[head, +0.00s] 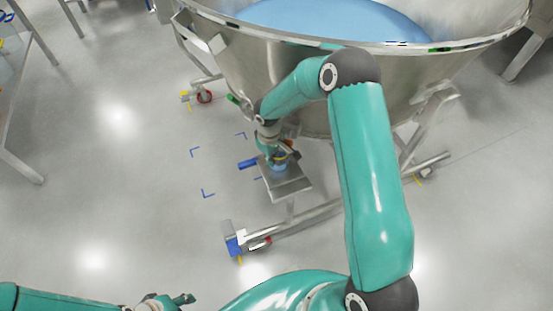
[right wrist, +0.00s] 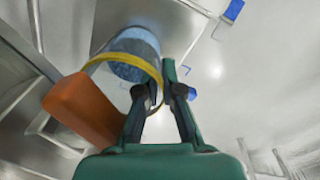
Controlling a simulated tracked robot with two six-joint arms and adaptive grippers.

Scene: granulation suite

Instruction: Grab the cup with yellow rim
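The cup with yellow rim (right wrist: 137,45) is bluish and fills the upper middle of the right wrist view. In the head view the cup (head: 280,162) stands on a small metal plate (head: 288,184) beneath the large vessel, partly covered by my right gripper (head: 272,146). In the right wrist view my right gripper (right wrist: 156,88) has its fingers apart, with the near part of the yellow rim between them. Whether the fingers touch the cup is unclear. My left gripper (head: 172,301) is at the bottom edge of the head view, far from the cup; its fingers are unclear.
A large steel vessel (head: 235,65) on a wheeled frame stands above the plate. An orange part (right wrist: 85,108) sits close beside the cup and my right gripper. Blue corner marks (head: 207,193) are on the floor. The floor at left is largely clear.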

